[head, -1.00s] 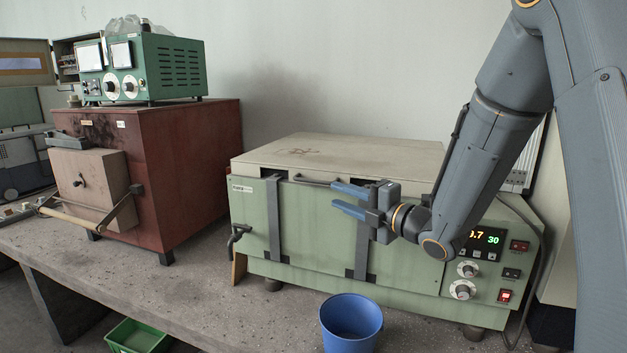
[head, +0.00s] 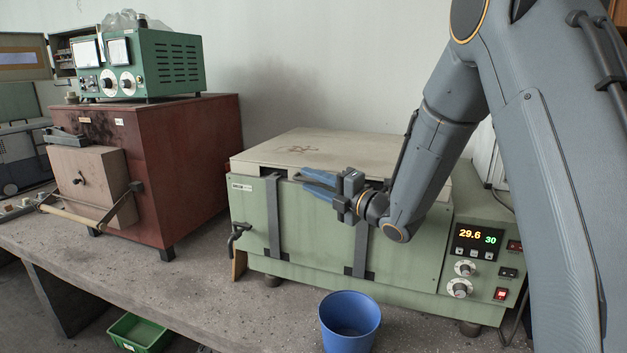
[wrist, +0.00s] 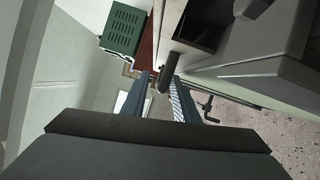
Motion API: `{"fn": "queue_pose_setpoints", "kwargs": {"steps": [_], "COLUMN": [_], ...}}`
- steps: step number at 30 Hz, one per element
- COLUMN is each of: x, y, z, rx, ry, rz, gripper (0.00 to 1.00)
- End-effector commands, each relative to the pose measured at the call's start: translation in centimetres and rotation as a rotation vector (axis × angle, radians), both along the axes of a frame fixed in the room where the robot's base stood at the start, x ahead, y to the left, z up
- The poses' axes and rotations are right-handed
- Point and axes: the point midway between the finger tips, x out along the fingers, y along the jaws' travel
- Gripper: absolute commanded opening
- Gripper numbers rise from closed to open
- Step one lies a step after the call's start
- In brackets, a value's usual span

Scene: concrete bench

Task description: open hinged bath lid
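The bath is a pale green box on the bench, with a flat beige lid (head: 300,147) lying closed on top. Its thin dark handle, at the lid's front edge, is largely hidden by my gripper in the head view; the handle (wrist: 168,72) shows in the wrist view as a dark bar. My gripper (head: 308,182) is at the lid's front edge, its blue fingers pointing left. In the wrist view, my gripper (wrist: 164,84) has one finger on each side of the bar's end. The fingers look apart; contact with the bar is unclear.
A control panel (head: 478,243) with a lit display is at the bath's right. A blue bucket (head: 349,335) stands in front. A red-brown furnace (head: 190,165) stands left, carrying a green instrument (head: 165,68). A drain tap (head: 238,233) sticks out at the bath's left front.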

Motion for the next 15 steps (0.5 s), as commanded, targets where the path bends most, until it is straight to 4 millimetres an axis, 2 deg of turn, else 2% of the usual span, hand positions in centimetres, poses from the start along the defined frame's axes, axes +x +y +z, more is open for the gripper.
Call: {"fn": "queue_pose_setpoints", "kwargs": {"steps": [5, 10, 15], "x": [0.03, 0.03, 0.03], "y": [-0.06, -0.09, -0.12], "z": [-0.01, -0.01, -0.01], "rx": [0.000, 0.000, 0.000], "ry": [0.000, 0.000, 0.001], "rz": [-0.001, -0.002, -0.002], "gripper": [0.27, 0.00, 0.00]}}
